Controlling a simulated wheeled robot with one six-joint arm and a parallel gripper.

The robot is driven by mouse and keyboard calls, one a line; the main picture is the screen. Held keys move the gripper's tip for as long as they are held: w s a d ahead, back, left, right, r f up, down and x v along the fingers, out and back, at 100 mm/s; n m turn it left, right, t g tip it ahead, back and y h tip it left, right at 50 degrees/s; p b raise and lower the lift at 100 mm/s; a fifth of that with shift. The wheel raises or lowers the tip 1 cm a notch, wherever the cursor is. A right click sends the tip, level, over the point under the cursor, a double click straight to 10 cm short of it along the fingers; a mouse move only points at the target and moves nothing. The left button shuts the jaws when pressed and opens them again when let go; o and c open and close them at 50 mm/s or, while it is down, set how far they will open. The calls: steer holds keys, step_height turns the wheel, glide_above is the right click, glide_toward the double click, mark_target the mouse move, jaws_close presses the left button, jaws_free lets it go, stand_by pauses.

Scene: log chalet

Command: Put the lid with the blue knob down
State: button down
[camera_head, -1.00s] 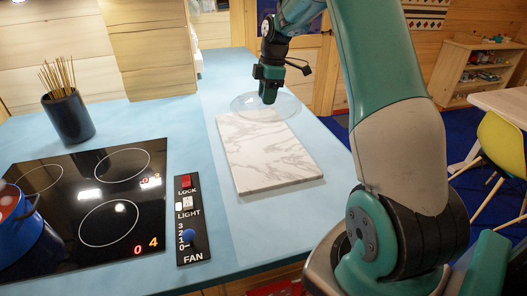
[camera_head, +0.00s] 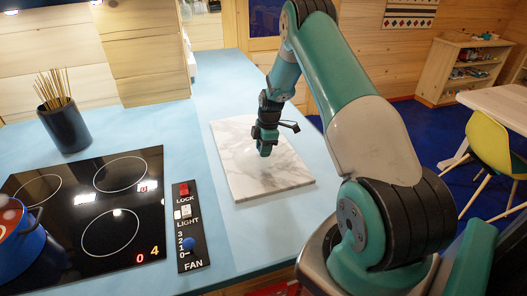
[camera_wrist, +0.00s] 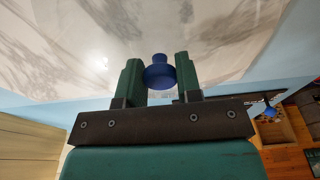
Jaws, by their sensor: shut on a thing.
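The lid's blue knob (camera_wrist: 160,73) sits between the two green fingers of my gripper (camera_wrist: 160,80) in the wrist view, and the gripper is shut on it. The lid's clear glass is hard to make out against the marble. In the head view my gripper (camera_head: 265,150) points down over the white marble board (camera_head: 285,178), with the knob hidden by the fingers. I cannot tell whether the lid touches the board.
The black cooktop (camera_head: 75,205) lies to the left, with a blue pot (camera_head: 22,248) at the picture's edge. A control panel (camera_head: 187,225) stands between cooktop and board. A dark pot of sticks (camera_head: 65,125) is behind. Blue counter (camera_head: 220,85) is clear behind the board.

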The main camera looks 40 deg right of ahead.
steer(key=shift+f, duration=1.2)
steer(key=shift+f, duration=0.15)
steer(key=c, duration=0.8)
jaws_free()
